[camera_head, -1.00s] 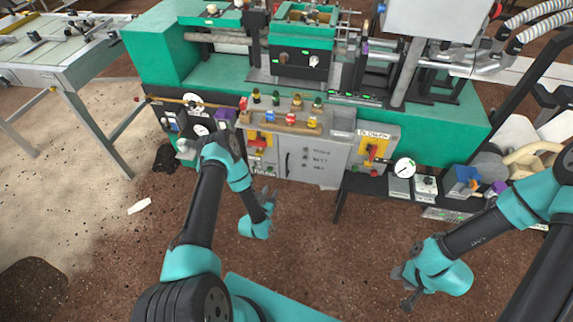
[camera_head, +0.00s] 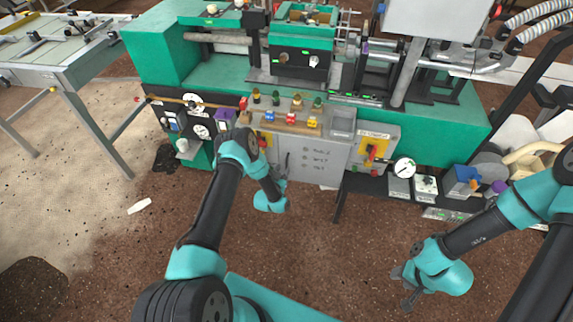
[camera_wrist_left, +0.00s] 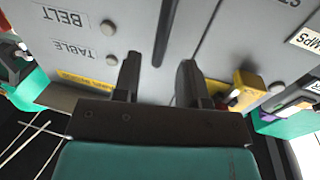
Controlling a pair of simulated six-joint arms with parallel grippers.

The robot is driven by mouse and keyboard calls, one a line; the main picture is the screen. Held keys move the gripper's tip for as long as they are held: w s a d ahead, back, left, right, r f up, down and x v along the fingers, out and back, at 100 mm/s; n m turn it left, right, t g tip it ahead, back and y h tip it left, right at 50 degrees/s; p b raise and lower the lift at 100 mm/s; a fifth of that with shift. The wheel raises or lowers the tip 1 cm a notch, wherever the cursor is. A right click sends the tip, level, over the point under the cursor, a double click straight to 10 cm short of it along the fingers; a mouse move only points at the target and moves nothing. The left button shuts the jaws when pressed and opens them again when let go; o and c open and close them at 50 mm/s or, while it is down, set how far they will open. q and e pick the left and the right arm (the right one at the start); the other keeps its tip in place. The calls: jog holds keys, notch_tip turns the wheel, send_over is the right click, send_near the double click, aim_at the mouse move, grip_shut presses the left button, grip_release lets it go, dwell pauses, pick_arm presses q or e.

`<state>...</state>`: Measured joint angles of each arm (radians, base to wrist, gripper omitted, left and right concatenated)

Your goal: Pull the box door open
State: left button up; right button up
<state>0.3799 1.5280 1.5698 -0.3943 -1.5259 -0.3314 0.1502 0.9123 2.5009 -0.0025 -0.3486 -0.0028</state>
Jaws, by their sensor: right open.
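The box door (camera_head: 318,162) is a grey panel with small labels on the front of the green machine, and it looks closed. In the left wrist view the door (camera_wrist_left: 95,30) fills the upper left, with BELT and TABLE labels upside down. A dark bar-like handle (camera_wrist_left: 166,32) stands on it beside a seam. My left gripper (camera_wrist_left: 160,75) is open, its fingers pointing at the door; the handle's end lies between them in the picture, and I see no contact. In the head view my left gripper (camera_head: 281,186) is at the door's lower left. My right gripper (camera_head: 404,287) is open and empty over the floor.
Coloured buttons (camera_head: 290,117) line the panel above the door. A yellow switch plate (camera_head: 373,147) is right of it, then a round gauge (camera_head: 404,168) and small boxes on a low shelf. A grey table (camera_head: 75,65) stands at the left. The brown floor in front is open.

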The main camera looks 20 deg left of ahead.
aim_at(287, 164)
pick_arm(q)
jog(key=shift+w, duration=2.3)
jog(key=shift+d, duration=0.1)
grip_shut()
